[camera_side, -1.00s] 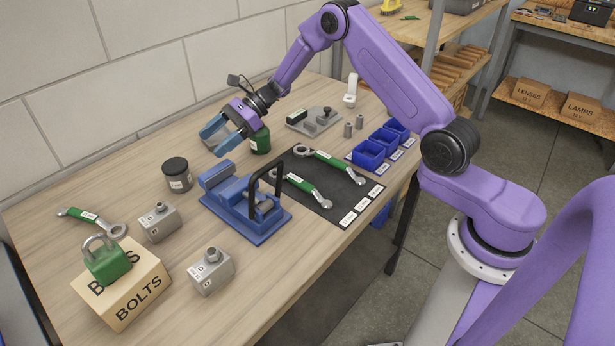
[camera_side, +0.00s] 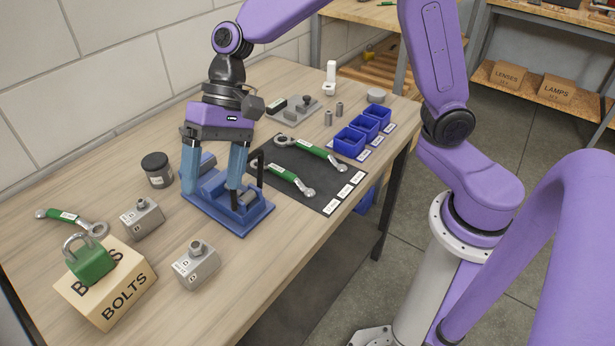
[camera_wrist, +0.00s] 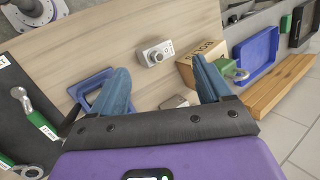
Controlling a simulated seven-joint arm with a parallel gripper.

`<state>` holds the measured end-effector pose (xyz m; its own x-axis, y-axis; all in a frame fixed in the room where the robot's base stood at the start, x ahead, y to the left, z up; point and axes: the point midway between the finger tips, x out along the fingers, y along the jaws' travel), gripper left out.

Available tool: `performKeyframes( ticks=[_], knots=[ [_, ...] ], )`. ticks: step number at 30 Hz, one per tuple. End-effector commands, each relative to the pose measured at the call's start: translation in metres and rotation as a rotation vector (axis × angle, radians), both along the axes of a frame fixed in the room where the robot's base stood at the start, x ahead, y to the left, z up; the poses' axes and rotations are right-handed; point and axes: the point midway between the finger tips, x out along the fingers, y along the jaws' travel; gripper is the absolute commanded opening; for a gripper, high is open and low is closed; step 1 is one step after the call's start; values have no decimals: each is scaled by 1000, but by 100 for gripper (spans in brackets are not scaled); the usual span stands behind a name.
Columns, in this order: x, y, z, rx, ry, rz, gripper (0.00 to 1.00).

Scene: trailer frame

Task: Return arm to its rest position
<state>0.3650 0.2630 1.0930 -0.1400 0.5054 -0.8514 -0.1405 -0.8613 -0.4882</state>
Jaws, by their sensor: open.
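My gripper (camera_side: 212,180) is open and empty, with its blue fingers pointing down, apart from each other. In the side view it appears in front of or above the blue vise (camera_side: 250,222), and it hides part of it; the exact gap is unclear. Part of the blue vise shows beside the left finger there (camera_wrist: 88,82).
A dark mat (camera_side: 318,200) holds two green-handled wrenches (camera_side: 287,177). Blue bins (camera_side: 350,142) stand at the right edge. A black-lidded jar (camera_side: 158,172), two metal blocks (camera_side: 197,268) and a BOLTS box (camera_side: 118,290) bearing a green padlock (camera_side: 90,260) are on the left.

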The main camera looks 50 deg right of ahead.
Motion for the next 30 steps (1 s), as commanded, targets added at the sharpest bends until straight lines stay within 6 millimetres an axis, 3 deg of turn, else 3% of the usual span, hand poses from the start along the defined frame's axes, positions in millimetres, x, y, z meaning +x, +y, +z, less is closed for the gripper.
performKeyframes(
  ticks=[5,9,15,21,30],
  knots=[
    [-71,-44,3,-98,-130,296,78],
    [-124,-93,-1,-183,-237,561,78],
    [-177,-162,-11,-288,-379,913,78],
    [-198,-203,-19,-349,-460,1120,78],
    [-201,-210,-21,-360,-475,1159,78]
  ],
)
